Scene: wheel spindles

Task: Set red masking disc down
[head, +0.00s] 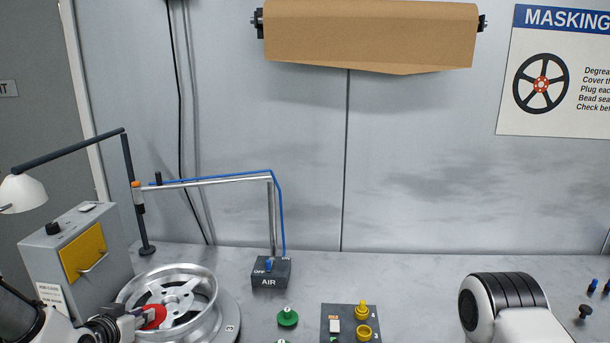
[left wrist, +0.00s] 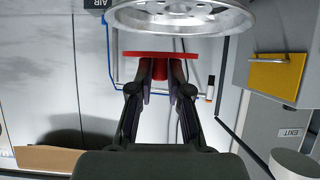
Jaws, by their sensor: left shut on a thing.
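The red masking disc (head: 153,316) shows in the head view in front of the silver spoked wheel (head: 208,318), at the wheel's lower left. My left gripper (head: 138,320) comes in from the left and is shut on the disc. In the left wrist view the red disc (left wrist: 160,55) is seen edge-on, with its stub between the two fingertips of the left gripper (left wrist: 160,80). The wheel's rim (left wrist: 180,22) shows beyond the disc, and a gap seems to show between them. My right gripper is not in view; only part of my right arm shows.
A grey box with a yellow door (head: 84,252) and a lamp (head: 22,193) stand left of the wheel. An AIR switch box (head: 270,273), a green plug (head: 288,317) and a dark tray with yellow plugs (head: 340,338) lie to the right.

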